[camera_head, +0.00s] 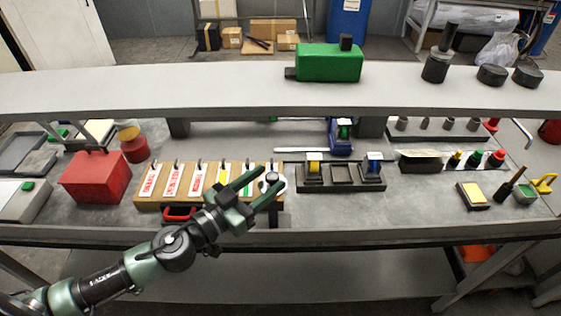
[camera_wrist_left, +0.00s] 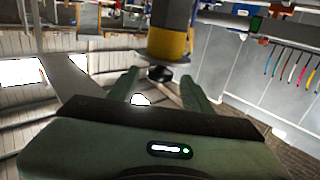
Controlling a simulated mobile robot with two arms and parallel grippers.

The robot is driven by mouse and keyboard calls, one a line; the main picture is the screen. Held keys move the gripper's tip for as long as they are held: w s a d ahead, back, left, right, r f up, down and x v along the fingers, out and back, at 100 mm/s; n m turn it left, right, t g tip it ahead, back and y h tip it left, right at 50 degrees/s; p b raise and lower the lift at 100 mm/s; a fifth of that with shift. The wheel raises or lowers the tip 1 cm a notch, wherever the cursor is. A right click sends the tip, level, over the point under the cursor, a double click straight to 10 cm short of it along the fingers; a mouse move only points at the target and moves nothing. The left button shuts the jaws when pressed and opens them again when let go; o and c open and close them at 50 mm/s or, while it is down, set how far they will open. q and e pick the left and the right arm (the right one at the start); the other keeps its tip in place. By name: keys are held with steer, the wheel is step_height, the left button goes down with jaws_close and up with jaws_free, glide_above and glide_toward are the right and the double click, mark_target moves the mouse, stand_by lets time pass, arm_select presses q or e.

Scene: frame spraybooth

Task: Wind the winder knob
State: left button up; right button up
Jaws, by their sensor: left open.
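A small dark round knob on a white disc (camera_head: 271,181), which looks like the winder knob, is at the right end of the wooden tag board (camera_head: 147,195). My left gripper (camera_head: 273,176) is open, with its two green fingers reaching up and right to either side of this spot in the head view. I cannot tell whether they touch it. In the left wrist view, my left gripper (camera_wrist_left: 157,84) shows both fingers apart, with a dark knob-like piece (camera_wrist_left: 160,74) below a yellow and grey cylinder (camera_wrist_left: 168,44) between or beyond them. My right gripper is not in view.
A red box (camera_head: 95,177) and a red can (camera_head: 133,146) stand left of the board. A dark holder (camera_head: 341,187) with yellow and blue spools is close to the right. A shelf (camera_head: 200,93) with a green machine (camera_head: 331,65) runs above the bench.

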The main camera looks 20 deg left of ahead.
mark_target(281, 177)
arm_select(q)
steer(key=p+x, duration=0.2)
steer(key=x, duration=0.3)
steer(key=shift+r, duration=0.1)
steer(key=shift+w+d, duration=0.1)
steer(key=shift+w, duration=0.05)
steer(key=c, duration=0.9)
jaws_close()
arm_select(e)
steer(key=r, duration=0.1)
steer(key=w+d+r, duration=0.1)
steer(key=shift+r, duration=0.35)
